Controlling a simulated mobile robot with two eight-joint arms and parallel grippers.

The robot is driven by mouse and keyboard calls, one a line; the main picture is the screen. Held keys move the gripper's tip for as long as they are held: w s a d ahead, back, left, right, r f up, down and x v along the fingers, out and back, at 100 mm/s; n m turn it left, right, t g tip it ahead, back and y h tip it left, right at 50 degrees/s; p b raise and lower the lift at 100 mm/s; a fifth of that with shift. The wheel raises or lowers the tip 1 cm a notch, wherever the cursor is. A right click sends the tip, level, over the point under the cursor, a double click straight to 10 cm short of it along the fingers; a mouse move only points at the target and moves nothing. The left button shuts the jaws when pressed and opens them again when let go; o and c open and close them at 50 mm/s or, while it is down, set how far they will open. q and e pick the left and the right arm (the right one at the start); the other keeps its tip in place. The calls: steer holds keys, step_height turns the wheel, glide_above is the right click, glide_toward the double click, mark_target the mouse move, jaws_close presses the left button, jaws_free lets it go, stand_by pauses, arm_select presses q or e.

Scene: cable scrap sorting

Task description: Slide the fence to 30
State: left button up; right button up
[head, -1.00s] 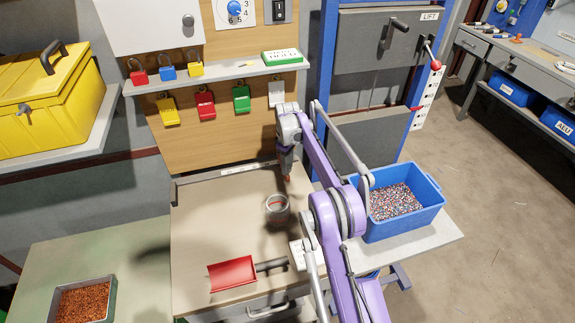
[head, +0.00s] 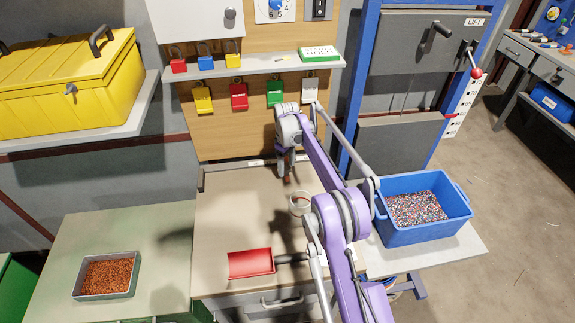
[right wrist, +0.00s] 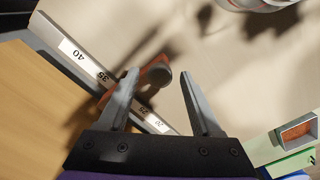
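The scale rail (head: 240,165) runs along the back of the worktop. An orange fence piece (right wrist: 152,74) with a dark rounded end crosses the rail between 35 and 25; the mark there is hidden. My right gripper (right wrist: 160,76) is open, with its fingers apart. The fence's rounded end shows between the fingertips, close to the left finger; I cannot tell whether they touch. In the head view the right gripper (head: 287,179) points down near the rail. My left gripper is not in view.
A clear round ring or jar (head: 299,204) stands on the worktop close to my right arm. A red scoop (head: 250,263) lies at the front. A blue bin of granules (head: 428,232) is at right, a tray of copper bits (head: 107,275) at left.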

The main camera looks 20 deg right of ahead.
step_height(320, 180, up, 11)
steer(key=p, duration=0.1)
stand_by(0.6)
stand_by(0.4)
